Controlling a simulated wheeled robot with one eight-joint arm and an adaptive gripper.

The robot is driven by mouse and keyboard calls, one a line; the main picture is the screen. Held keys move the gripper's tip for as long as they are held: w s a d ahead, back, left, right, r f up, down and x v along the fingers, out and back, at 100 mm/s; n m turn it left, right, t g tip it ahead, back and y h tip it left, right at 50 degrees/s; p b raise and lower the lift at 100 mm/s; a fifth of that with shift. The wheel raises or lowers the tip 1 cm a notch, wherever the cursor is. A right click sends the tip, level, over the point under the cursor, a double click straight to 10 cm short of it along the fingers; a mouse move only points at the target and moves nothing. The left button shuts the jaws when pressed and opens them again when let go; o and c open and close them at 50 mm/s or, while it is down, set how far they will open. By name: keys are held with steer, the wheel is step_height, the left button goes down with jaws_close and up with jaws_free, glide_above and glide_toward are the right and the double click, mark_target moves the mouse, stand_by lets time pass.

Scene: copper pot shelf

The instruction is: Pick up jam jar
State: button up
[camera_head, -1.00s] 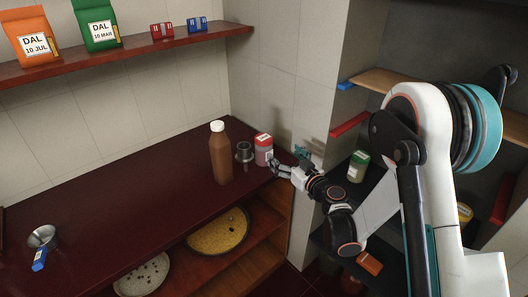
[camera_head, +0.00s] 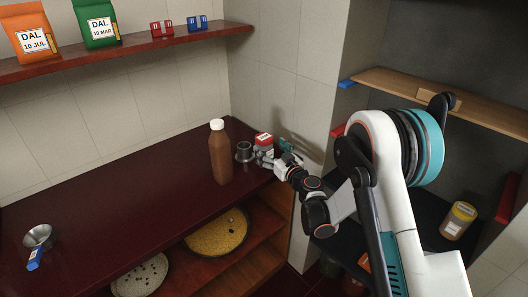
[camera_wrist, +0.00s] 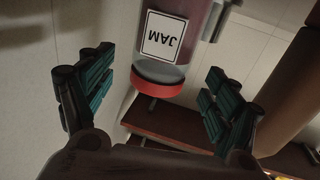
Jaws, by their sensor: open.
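The jam jar (camera_head: 264,139) stands upright near the right end of the dark red counter (camera_head: 120,215). In the head view its red lid shows and most of its body is hidden by my gripper (camera_head: 268,156). In the wrist view the jar (camera_wrist: 178,35) appears upside down, with its JAM label facing me and its red lid low in the picture. The two teal-padded fingers of my gripper (camera_wrist: 155,88) are spread wide, one on each side of the jar. Clear gaps show between the fingers and the jar.
A brown bottle (camera_head: 220,155) and a small metal vessel (camera_head: 244,152) stand just left of the jar. A metal scoop (camera_head: 38,238) lies far left. The pillar (camera_head: 312,90) is close on the right.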

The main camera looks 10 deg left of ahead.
steer(key=b+x, duration=0.1)
steer(key=x, duration=0.3)
steer(key=shift+w+a+r+b, duration=0.2)
steer(key=shift+w+a+b, duration=0.05)
steer(key=shift+a+b, duration=0.1)
steer(key=c, duration=1.4)
